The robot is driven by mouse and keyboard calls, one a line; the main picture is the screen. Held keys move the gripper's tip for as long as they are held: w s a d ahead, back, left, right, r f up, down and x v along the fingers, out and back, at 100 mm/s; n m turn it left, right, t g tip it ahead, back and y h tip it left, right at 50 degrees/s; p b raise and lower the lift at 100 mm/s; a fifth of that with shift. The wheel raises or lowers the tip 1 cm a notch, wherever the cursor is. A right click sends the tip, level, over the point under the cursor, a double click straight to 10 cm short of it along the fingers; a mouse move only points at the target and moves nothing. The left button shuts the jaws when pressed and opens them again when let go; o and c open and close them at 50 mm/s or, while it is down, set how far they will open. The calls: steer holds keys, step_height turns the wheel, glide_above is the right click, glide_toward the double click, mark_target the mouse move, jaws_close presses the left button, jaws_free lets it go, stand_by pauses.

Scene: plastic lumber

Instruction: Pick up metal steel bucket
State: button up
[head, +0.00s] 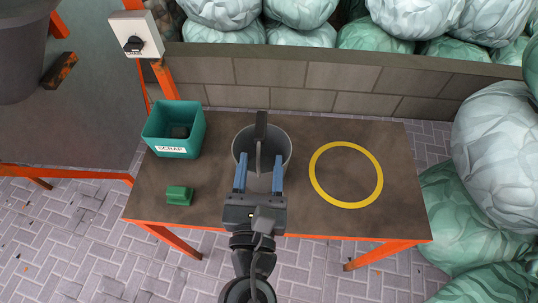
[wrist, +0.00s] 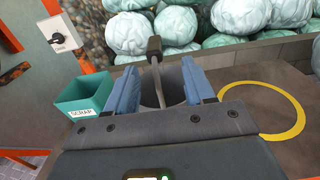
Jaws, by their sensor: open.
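The grey steel bucket (head: 281,147) stands upright on the brown table in the head view, a little left of the table's middle. A handle with a dark grip (head: 261,126) rises over its mouth. My gripper (head: 259,174) is open above the front of the bucket, with its blue fingers spread to either side of the handle. In the wrist view the bucket (wrist: 172,88) and its dark grip (wrist: 154,46) show between the two fingers (wrist: 160,84). The lower part of the bucket is hidden by my gripper. I cannot tell whether the fingers touch the handle.
A green bin marked SCRAP (head: 173,150) and a small green block (head: 179,195) lie left on the table (head: 300,215). A yellow ring (head: 346,203) marks a clear area at right. A block wall (head: 300,88) runs behind. A switch box (head: 136,35) stands upper left.

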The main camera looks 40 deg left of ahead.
mark_target(259, 143)
steer(key=shift+w+a+r, duration=0.15)
steer(key=shift+w+a, duration=0.15)
steer(key=shift+a, duration=0.15)
steer(key=shift+f+x, duration=0.1)
steer(key=shift+x, duration=1.6)
steer(key=shift+f+x, duration=0.15)
steer(key=shift+x, duration=1.55)
steer(key=shift+s+a, duration=0.1)
steer(key=shift+a, duration=0.05)
jaws_close()
